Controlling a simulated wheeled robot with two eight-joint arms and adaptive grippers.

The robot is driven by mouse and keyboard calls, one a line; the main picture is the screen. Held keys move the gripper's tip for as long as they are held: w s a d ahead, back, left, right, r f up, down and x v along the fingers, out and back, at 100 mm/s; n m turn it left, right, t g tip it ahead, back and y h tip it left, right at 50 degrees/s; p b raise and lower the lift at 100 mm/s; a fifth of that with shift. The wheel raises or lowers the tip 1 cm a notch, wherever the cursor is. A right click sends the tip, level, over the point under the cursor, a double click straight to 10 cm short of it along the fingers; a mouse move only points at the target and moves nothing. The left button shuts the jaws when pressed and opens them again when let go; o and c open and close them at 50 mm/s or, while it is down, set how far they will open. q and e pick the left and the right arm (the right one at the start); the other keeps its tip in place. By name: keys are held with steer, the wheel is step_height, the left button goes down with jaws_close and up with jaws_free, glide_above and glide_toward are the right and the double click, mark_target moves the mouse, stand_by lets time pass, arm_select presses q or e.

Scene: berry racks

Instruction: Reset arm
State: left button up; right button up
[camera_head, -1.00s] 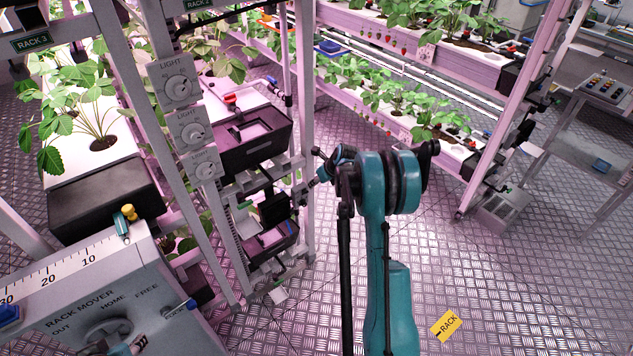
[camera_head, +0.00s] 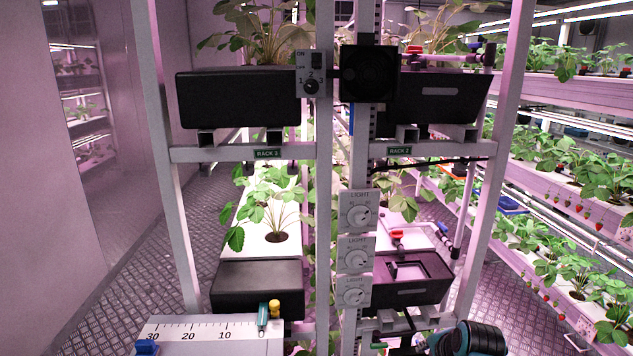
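A teal and black arm part of mine shows at the bottom edge, right of centre, in front of the lower right side of the rack frame. It seems to belong to my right arm. I cannot make out the fingers of my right gripper there. My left arm and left gripper are outside the view. No object is seen in a gripper.
The rack frame with light dials (camera_head: 357,253) stands straight ahead, with black trays (camera_head: 257,287) and strawberry plants. The rack mover's scale (camera_head: 210,333) is at bottom left. Planted shelves (camera_head: 560,205) line the right. Metal floor (camera_head: 150,290) is open at left.

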steer(key=s+a+f+n, duration=0.1)
steer(key=s+a+n, duration=0.2)
steer(key=s+n, duration=0.4)
steer(key=s+a+n, duration=0.4)
steer(key=s+n, duration=0.4)
steer(key=s, duration=0.1)
steer(key=shift+s+a+f+t, duration=0.3)
steer(key=shift+s+f, duration=0.05)
stand_by(0.5)
